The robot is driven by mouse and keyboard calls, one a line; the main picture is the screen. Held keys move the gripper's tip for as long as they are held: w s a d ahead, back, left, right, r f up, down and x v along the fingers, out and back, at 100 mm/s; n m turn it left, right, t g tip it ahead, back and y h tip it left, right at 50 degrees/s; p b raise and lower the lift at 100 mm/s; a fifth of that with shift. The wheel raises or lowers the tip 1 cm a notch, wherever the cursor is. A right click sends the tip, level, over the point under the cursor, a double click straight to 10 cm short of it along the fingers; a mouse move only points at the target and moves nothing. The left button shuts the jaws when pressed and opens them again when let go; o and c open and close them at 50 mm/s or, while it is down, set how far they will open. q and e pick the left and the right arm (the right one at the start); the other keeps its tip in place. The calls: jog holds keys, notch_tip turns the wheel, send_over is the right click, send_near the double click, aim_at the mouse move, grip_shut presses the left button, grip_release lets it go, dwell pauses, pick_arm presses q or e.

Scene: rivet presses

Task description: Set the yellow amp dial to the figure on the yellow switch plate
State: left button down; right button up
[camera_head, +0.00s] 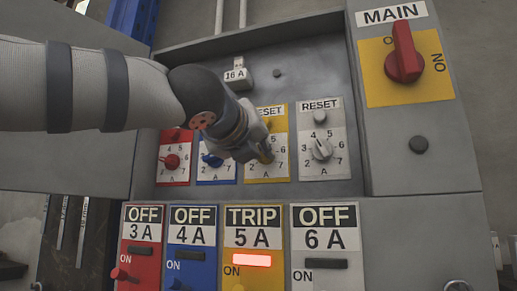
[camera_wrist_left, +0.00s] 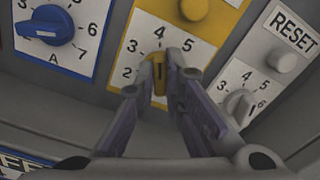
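The yellow amp dial (camera_wrist_left: 159,76) sits on a yellow-edged scale plate (camera_head: 279,112) below its RESET label. In the left wrist view its dark mark points up, close to the 4. My left gripper (camera_head: 262,153) reaches it from the left; its two fingers (camera_wrist_left: 160,80) are close in on either side of the knob and look shut on it. The fingers and wrist hide part of the dial and scale in the head view. The yellow switch plate (camera_head: 252,239) reads TRIP 5 A, with a lit red bar. My right gripper is not in view.
A red dial (camera_head: 171,162) and a blue dial (camera_wrist_left: 53,25) are to the left, a white dial (camera_head: 322,149) close to the right. Red, blue and white switch plates flank the yellow one. A red MAIN switch (camera_head: 404,55) is at upper right.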

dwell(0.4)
pick_arm(q)
jog(key=m, duration=0.4)
jog(key=shift+d+m, duration=0.1)
jog(key=shift+m, duration=0.3)
jog(key=shift+d+f+m, duration=0.1)
jog(key=shift+m, duration=2.4)
jog(key=c, duration=1.7)
grip_release()
